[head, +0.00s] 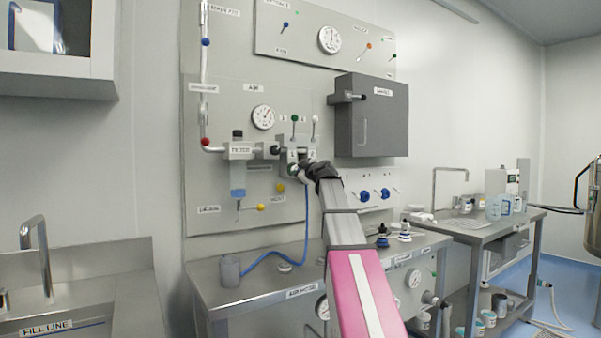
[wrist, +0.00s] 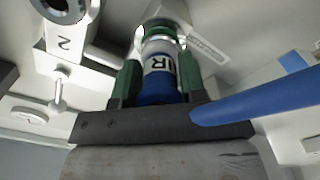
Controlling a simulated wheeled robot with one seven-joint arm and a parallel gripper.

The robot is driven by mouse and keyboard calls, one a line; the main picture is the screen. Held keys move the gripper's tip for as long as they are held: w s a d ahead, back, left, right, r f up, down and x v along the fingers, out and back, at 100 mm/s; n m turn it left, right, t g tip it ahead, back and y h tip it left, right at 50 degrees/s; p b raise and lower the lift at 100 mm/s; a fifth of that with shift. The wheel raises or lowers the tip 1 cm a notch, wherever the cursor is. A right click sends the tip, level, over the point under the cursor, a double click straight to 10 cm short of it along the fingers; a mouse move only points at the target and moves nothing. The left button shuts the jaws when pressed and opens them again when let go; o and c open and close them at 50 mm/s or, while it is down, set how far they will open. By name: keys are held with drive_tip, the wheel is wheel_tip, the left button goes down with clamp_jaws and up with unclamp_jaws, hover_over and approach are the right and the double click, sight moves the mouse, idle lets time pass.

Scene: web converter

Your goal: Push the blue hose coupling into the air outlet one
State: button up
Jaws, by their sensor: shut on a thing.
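The blue hose coupling (wrist: 158,90) has a white band with dark letters, partly cut off, and sits between the green fingers of my gripper (wrist: 157,72) in the wrist view. My gripper is shut on it. The coupling's far end is lined up with a green-ringed outlet (wrist: 160,28) and looks to be at or against it; I cannot tell if it is seated. A second outlet (wrist: 62,8), marked 2, is at the upper left. In the head view my gripper (head: 302,170) is at the outlet block (head: 293,155), and my arm hides the coupling.
The blue hose (wrist: 260,98) runs off to the right in the wrist view. In the head view it hangs (head: 306,220) to the bench (head: 230,298) near a grey cup (head: 230,271). A dark grey box (head: 371,115) juts from the wall at the upper right.

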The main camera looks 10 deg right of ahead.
drive_tip(key=shift+w, duration=0.15)
drive_tip(key=o, duration=1.2)
drive_tip(key=v, duration=1)
drive_tip(key=shift+s, duration=0.4)
